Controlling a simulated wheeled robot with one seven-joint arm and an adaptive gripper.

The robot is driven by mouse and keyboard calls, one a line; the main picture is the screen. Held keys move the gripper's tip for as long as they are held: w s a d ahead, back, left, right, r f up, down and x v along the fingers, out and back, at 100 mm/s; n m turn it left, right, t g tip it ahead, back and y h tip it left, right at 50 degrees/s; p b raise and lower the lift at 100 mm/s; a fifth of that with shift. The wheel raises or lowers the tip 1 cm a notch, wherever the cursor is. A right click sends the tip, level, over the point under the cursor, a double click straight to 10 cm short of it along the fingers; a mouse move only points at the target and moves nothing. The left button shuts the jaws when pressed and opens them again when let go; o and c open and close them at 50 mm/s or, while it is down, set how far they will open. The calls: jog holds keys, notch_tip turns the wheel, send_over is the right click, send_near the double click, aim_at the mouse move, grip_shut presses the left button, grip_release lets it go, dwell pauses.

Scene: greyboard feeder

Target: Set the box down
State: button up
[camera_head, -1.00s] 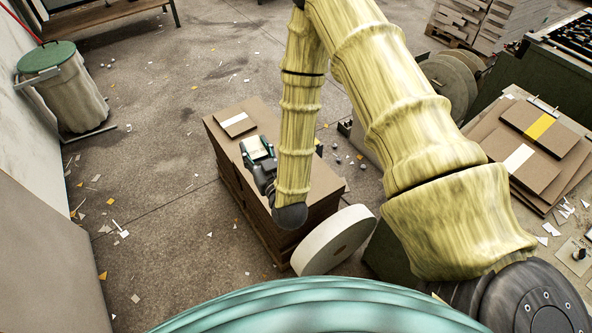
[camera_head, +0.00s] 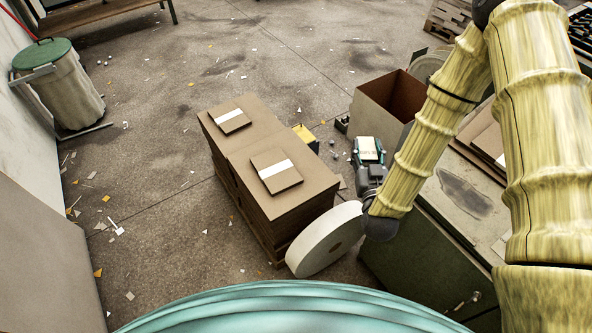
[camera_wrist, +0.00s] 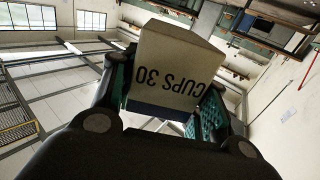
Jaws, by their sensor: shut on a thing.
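My gripper (camera_head: 368,158) is shut on a small cream box (camera_wrist: 178,68). The wrist view shows the box between the two teal finger pads, with "CUPS 30" printed upside down on its face. In the head view the box (camera_head: 369,148) shows as a pale patch between the teal fingers. The gripper is right of the cardboard stacks, in front of a large open brown carton and near the green bench. I cannot tell how high the box is above what lies below it.
Two brown cardboard stacks (camera_head: 300,202) stand left of my gripper, each with a white-banded bundle (camera_head: 277,172) on top. A pale roll (camera_head: 324,240) leans beside them. The open carton (camera_head: 382,107) is behind, the green bench (camera_head: 415,255) to the right.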

jog(key=w+a+f+n+g+y+b, duration=0.1)
jog(key=w+a+f+n+y+b, duration=0.2)
jog(key=f+b, duration=0.85)
jog(key=a+f+n+g+y+b, duration=0.15)
jog(key=a+f+y+b, duration=0.3)
jog(key=f+b, duration=0.7)
jog(key=w+a+f+n+g+y+b, duration=0.1)
jog(key=w+a+f+n+y+b, duration=0.2)
jog(key=f+b, duration=0.9)
jog(key=shift+m+h, duration=0.25)
jog(key=shift+m, duration=0.1)
jog(key=w+r+b, duration=0.1)
jog(key=w+b, duration=0.1)
jog(key=w, duration=0.2)
jog(key=w+a+r+b, duration=0.1)
jog(key=w+b, duration=0.1)
jog(key=w, duration=0.3)
jog(key=w+a+b, duration=0.1)
jog(key=w+b, duration=0.1)
jog(key=w, duration=0.3)
jog(key=shift+w+r, duration=0.2)
jog(key=shift+r, duration=0.2)
jog(key=shift+w+f+b, duration=0.15)
jog(key=shift+f+b, duration=0.6)
jog(key=shift+f, duration=0.95)
jog(key=shift+f, duration=0.15)
jog(key=o, duration=1.1)
